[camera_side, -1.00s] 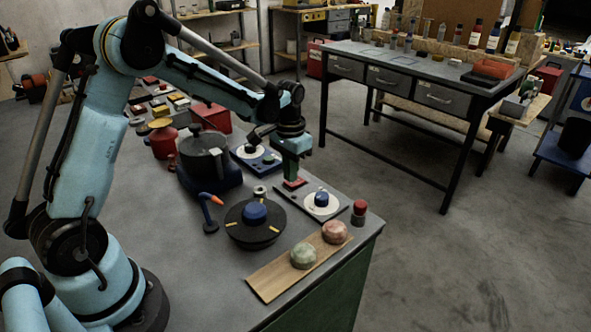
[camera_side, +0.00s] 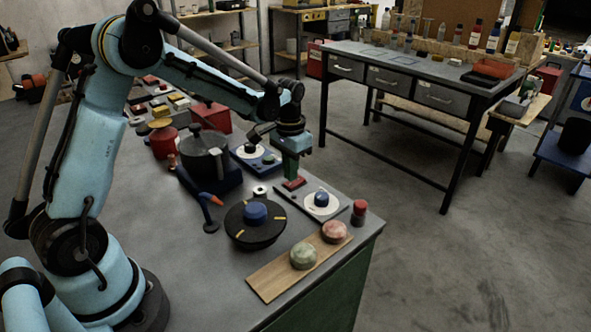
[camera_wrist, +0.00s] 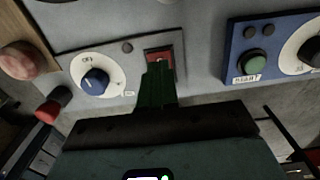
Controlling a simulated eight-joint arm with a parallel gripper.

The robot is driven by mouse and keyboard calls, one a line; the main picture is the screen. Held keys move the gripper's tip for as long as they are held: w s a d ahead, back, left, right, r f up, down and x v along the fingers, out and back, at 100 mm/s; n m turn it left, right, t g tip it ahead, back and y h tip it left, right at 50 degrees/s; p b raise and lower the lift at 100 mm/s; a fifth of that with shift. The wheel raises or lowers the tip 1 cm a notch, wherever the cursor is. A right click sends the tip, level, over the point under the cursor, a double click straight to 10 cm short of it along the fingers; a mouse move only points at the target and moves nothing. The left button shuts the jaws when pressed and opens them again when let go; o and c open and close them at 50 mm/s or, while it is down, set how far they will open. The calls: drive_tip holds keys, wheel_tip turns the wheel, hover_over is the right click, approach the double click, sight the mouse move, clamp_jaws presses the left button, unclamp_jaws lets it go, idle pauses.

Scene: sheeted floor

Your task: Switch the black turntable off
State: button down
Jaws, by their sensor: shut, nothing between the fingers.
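The black turntable (camera_side: 243,233) stands near the front of the bench, with a blue hub and yellow-orange marks on its disc. Behind it to the right is a grey control panel (camera_side: 333,213) with a white dial (camera_side: 330,208), a blue knob (camera_side: 321,198) and a red rocker switch (camera_side: 295,184). My gripper (camera_side: 290,178) points down, shut and empty, right at the red switch. In the wrist view its green fingers (camera_wrist: 157,88) overlap the near side of the switch (camera_wrist: 161,57); I cannot tell whether they touch it. The blue knob (camera_wrist: 95,80) is left of them.
A blue panel (camera_wrist: 239,38) with a green button is close by on the right in the wrist view. A red-capped cylinder (camera_side: 359,212), a wooden board (camera_side: 270,280) with two round lumps, and a black pot (camera_side: 205,160) stand around.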

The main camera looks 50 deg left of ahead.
sight(290, 185)
drive_tip(key=shift+r, duration=2.9)
drive_tip(key=s+d+r+t, duration=0.2)
drive_tip(key=s+d+t, duration=0.1)
drive_tip(key=s, duration=0.4)
drive_tip(key=s+d+r+t, duration=0.2)
drive_tip(key=s+d+t, duration=0.2)
drive_tip(key=s, duration=0.4)
drive_tip(key=shift+s+d+r, duration=0.2)
drive_tip(key=shift+d+r, duration=0.15)
drive_tip(key=shift+d, duration=0.15)
